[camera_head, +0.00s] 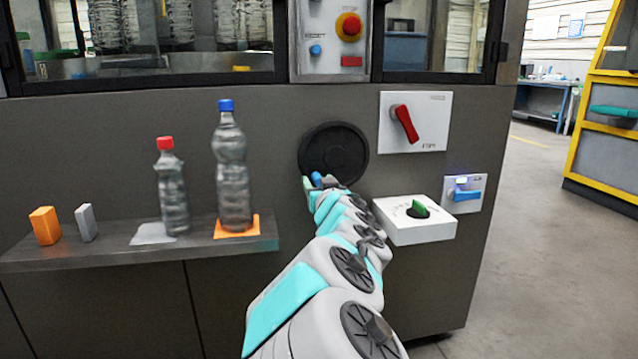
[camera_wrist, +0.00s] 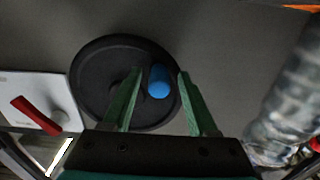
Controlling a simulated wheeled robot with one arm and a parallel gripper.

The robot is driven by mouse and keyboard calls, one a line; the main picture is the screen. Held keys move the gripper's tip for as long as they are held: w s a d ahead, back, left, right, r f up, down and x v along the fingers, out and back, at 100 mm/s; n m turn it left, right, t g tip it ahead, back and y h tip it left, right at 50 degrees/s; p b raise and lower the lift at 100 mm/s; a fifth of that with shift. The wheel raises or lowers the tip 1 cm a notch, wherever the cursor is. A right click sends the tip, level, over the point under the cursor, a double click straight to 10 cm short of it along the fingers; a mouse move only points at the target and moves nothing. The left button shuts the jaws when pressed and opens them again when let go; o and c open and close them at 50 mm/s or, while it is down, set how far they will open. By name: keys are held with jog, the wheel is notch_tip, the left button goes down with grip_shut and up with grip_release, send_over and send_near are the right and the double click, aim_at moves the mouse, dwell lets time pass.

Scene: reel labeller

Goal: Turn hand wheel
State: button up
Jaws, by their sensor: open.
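The hand wheel (camera_head: 335,148) is a black disc on the machine's grey front panel, and it also shows in the wrist view (camera_wrist: 95,75). Its blue knob (camera_head: 317,179) sits at the wheel's lower part in the head view. In the wrist view the blue knob (camera_wrist: 159,83) lies between my two green fingers, nearer the left one. My gripper (camera_wrist: 160,80) is open, with a finger on each side of the knob. I cannot tell whether either finger touches it. In the head view my gripper (camera_head: 322,184) is at the wheel's lower edge, partly hidden by my arm.
A clear bottle with a blue cap (camera_head: 233,170) and one with a red cap (camera_head: 172,190) stand on the shelf (camera_head: 110,252) left of the wheel. To the right are a red switch (camera_head: 405,124), a white box with a green knob (camera_head: 415,222) and a blue lever (camera_head: 465,194).

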jog(key=shift+c, duration=0.3)
grip_shut()
dwell(1.1)
